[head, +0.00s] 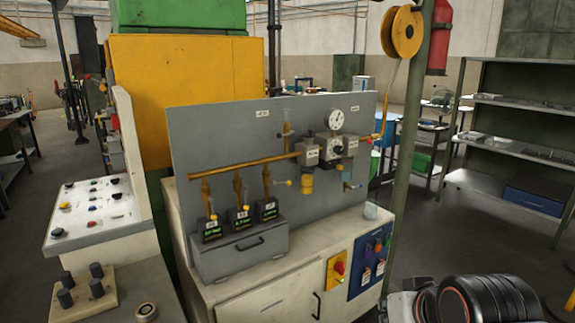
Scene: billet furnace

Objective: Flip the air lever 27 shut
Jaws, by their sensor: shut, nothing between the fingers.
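A grey panel (215,130) stands on a pale cabinet and carries a horizontal yellow pipe (230,168). Three valves hang below the pipe, above dark numbered tags. The left lever (212,212) and middle lever (243,204) look turned down. The numbers are too small to read surely, so I cannot tell which lever is 27. Another small lever (352,186) sits lower right under the regulator. My gripper is not in view; only part of my arm shows at bottom right.
A round gauge (336,120) and regulator block (332,148) are on the panel's right. A grey drawer box (240,256) juts out below the valves. A green post (408,150) stands right of the panel. A button console (92,208) is at left. Open floor lies at right.

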